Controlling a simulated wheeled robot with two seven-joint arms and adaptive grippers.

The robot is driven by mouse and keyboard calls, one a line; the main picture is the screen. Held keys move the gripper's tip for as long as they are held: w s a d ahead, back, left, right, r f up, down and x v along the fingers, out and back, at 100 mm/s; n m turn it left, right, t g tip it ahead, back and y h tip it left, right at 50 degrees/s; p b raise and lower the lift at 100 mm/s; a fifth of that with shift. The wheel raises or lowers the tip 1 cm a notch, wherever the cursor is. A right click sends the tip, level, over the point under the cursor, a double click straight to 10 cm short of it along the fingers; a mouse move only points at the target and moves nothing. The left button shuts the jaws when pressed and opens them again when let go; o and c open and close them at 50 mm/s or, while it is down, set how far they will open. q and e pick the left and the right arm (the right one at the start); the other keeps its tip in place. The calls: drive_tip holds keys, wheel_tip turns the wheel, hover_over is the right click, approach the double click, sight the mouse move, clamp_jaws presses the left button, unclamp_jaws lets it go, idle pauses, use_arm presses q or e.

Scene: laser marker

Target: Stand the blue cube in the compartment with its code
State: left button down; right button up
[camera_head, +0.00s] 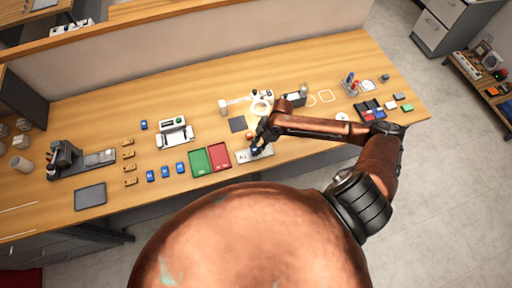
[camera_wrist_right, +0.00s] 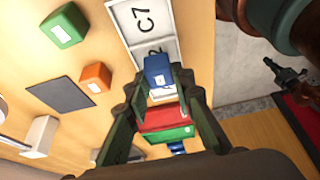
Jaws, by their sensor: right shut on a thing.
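My right gripper (camera_head: 257,147) is over the white compartment tray (camera_head: 242,157) at the front of the bench. In the wrist view my right gripper (camera_wrist_right: 160,88) is shut on a blue cube (camera_wrist_right: 158,69), which has a small white label on the face I see. The tray (camera_wrist_right: 136,27) lies behind the cube; its C7 code shows in full, and a code ending in 2 shows partly beside the cube. In the head view A1 can be read at the tray's left end. I cannot tell whether the cube touches the tray.
Green (camera_head: 198,162) and red (camera_head: 219,157) trays lie just left of the compartment tray. A green block (camera_wrist_right: 64,25), an orange block (camera_wrist_right: 96,77) and a dark mat (camera_wrist_right: 60,94) lie near the gripper. Several blue items (camera_head: 165,172) stand further left.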

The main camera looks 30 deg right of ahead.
drive_tip(key=shift+r+p, duration=0.1)
drive_tip(key=shift+p, duration=0.3)
drive_tip(key=shift+f, duration=0.3)
idle(0.9)
drive_tip(key=shift+f+p, duration=0.1)
drive_tip(key=shift+p, duration=0.35)
idle(0.4)
drive_tip(key=o, duration=1)
drive_tip(key=v, duration=1.2)
